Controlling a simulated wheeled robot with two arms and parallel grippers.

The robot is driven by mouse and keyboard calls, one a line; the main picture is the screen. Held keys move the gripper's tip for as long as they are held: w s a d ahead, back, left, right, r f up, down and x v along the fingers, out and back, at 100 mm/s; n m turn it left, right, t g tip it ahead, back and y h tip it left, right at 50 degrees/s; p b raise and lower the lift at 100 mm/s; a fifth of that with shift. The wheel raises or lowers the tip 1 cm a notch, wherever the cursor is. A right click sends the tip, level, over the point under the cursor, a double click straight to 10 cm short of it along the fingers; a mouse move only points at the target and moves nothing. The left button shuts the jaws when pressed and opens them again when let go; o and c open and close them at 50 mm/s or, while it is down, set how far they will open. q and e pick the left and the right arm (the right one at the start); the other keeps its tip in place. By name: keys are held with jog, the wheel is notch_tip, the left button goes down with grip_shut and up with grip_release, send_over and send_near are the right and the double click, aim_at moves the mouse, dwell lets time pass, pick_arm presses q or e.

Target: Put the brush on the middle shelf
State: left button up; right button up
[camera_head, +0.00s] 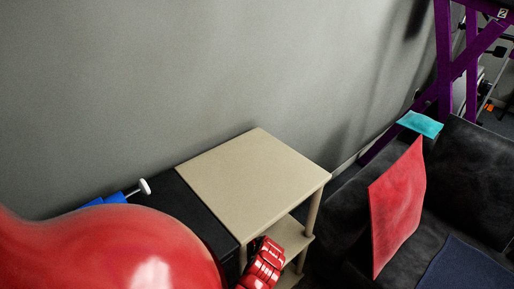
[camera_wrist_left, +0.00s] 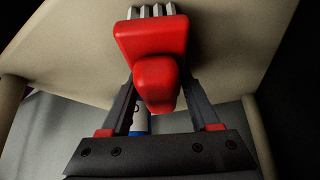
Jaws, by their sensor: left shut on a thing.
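The brush (camera_wrist_left: 150,38) shows in the left wrist view as a red block with grey ridges like bristles at its far end and a rounded red handle toward me. My left gripper (camera_wrist_left: 158,82) is shut on it, one dark finger on each side. The pale beige side table (camera_head: 252,172) stands against the wall in the head view. A lower shelf (camera_head: 289,236) shows under its top. A red ribbed part, likely of my left arm, is at its front side, partly hiding the shelf. The left fingers and brush are hidden in the head view. My right gripper is not in view.
A beige board (camera_wrist_left: 75,45) and posts (camera_wrist_left: 262,135) surround the left gripper closely. A black sofa (camera_head: 468,170) with a red cushion (camera_head: 397,205) stands right of the table. A blue thing with a white end (camera_head: 144,187) lies left of it. The tabletop is bare.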

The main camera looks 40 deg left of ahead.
pick_arm(q)
jog(key=shift+f, duration=0.15)
jog(key=o, duration=1.3)
